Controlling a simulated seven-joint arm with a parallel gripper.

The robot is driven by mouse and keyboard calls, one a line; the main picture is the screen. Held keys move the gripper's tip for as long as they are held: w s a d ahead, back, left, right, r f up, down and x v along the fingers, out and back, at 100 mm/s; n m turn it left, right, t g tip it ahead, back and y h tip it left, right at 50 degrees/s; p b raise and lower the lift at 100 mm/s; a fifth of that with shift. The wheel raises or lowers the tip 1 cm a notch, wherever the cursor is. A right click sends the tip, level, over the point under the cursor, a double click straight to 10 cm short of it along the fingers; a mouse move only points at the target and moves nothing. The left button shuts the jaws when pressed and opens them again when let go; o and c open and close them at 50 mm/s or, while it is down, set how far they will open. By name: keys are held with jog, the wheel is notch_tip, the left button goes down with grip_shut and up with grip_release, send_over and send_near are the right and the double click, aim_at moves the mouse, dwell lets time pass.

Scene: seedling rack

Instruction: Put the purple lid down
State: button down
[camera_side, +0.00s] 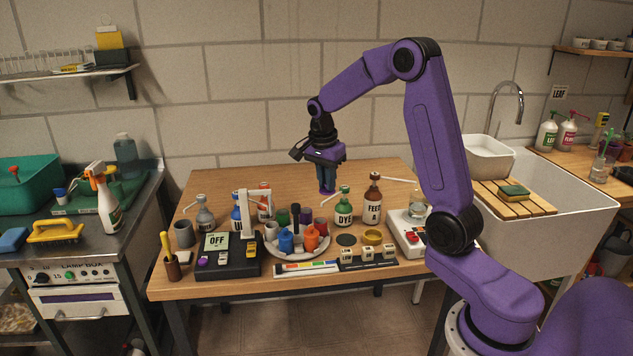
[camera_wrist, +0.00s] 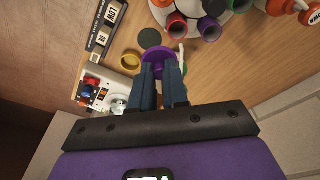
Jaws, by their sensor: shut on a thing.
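The purple lid (camera_wrist: 159,60) is between the fingertips of my gripper (camera_wrist: 163,72) in the wrist view. In the side view my gripper (camera_side: 327,188) is shut on it, pointing down above the back middle of the table (camera_side: 380,178). The lid's purple edge shows at the fingertips there. A dark green lid (camera_side: 346,240) and a yellow lid (camera_side: 372,237) lie flat at the front right of the table. They also show in the wrist view, the dark one (camera_wrist: 149,38) and the yellow one (camera_wrist: 130,62).
A round white tray (camera_side: 298,254) with several coloured pots stands at front centre. A green DYE bottle (camera_side: 344,212) and a brown FEED bottle (camera_side: 373,200) stand right of my gripper. A black box marked OFF (camera_side: 228,262) is at front left. The table's back is clear.

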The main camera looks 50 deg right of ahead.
jog(key=s+f, duration=0.2)
jog(key=s, duration=0.6)
jog(key=s+f, duration=0.3)
jog(key=s, duration=0.4)
send_over(347, 239)
jog(key=a, duration=0.1)
jog(key=f, duration=0.8)
jog(key=shift+s+f, duration=0.3)
jog(key=shift+s, duration=0.1)
jog(key=shift+w+d+f, duration=0.15)
jog(key=shift+w+f, duration=0.1)
jog(key=shift+f, duration=0.1)
jog(key=shift+w+d+f, duration=0.1)
jog(key=shift+w+f, duration=0.05)
jog(key=shift+f, duration=1.55)
jog(key=shift+f, duration=0.15)
jog(key=c, duration=1.1)
grip_release()
